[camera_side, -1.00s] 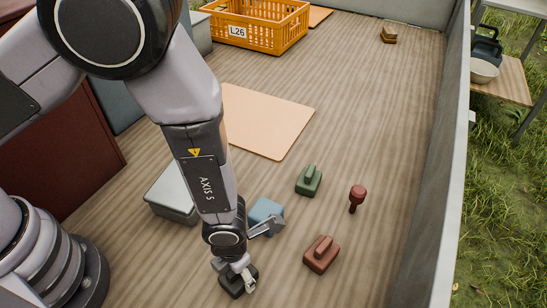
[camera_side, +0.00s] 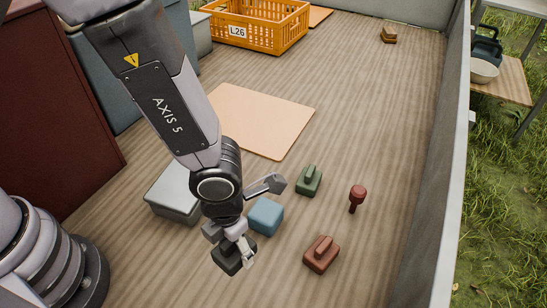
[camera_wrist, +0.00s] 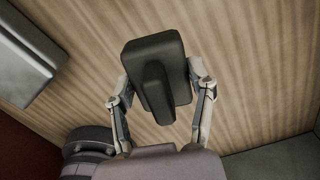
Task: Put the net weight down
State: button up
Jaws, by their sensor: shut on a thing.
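A black block with a raised ridge along its top, the net weight (camera_side: 228,260), is held by my gripper (camera_side: 238,248) and appears to hang above the wooden floor near the front. The wrist view shows the same net weight (camera_wrist: 153,80) between my two fingers, which press on its sides; its underside is hidden. The gripper is shut on it.
A blue block (camera_side: 266,216) stands close by on the right. A green ridged weight (camera_side: 309,180), a red-brown ridged weight (camera_side: 321,255) and a dark red knobbed thing (camera_side: 357,196) lie further right. A tan mat (camera_side: 262,121) and an orange crate (camera_side: 285,33) are behind; bare floor lies between.

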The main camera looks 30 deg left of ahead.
jog(key=w+a+r+n, duration=0.2)
jog(key=w+a+n, duration=0.4)
jog(key=w+a, duration=0.6)
jog(key=w+a+r+n, duration=0.2)
jog(key=w+a+n, duration=0.3)
jog(key=w+a, duration=0.65)
send_over(248, 129)
jog(key=s, duration=0.1)
notch_tip(248, 129, down, 8)
jog(key=shift+s+f, duration=0.1)
jog(key=shift+s, duration=0.05)
jog(key=shift+w+f, duration=0.5)
jog(key=shift+f, duration=0.05)
jog(key=shift+w+f, duration=0.1)
jog(key=shift+f, duration=1.5)
jog(key=shift+f, duration=0.1)
jog(key=o, duration=1.2)
jog(key=shift+o, duration=0.2)
